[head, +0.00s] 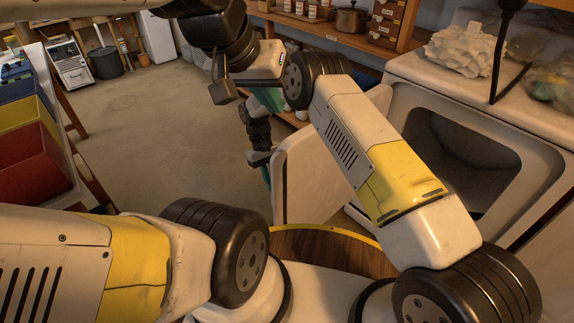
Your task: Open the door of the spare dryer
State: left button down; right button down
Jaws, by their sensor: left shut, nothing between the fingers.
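The dryer (548,165) is a white front-loading machine at the right. Its dark drum opening (470,165) is uncovered. Its white door (305,175) stands swung out to the left of the opening, partly hidden behind my right arm.
A wooden shelf (335,38) with jars and a pot (351,18) runs behind. Coloured bins (32,160) stand at the left. The concrete floor (150,130) between is clear.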

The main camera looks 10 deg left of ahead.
jog(key=shift+w+a+m, duration=0.15)
jog(key=shift+w+a, duration=0.4)
jog(key=shift+a, duration=0.25)
jog(key=shift+w+a+m, duration=0.15)
jog(key=shift+w+a, duration=0.4)
jog(key=shift+a, duration=0.2)
jog(key=c, duration=1.5)
grip_release()
jog(key=shift+o, duration=0.2)
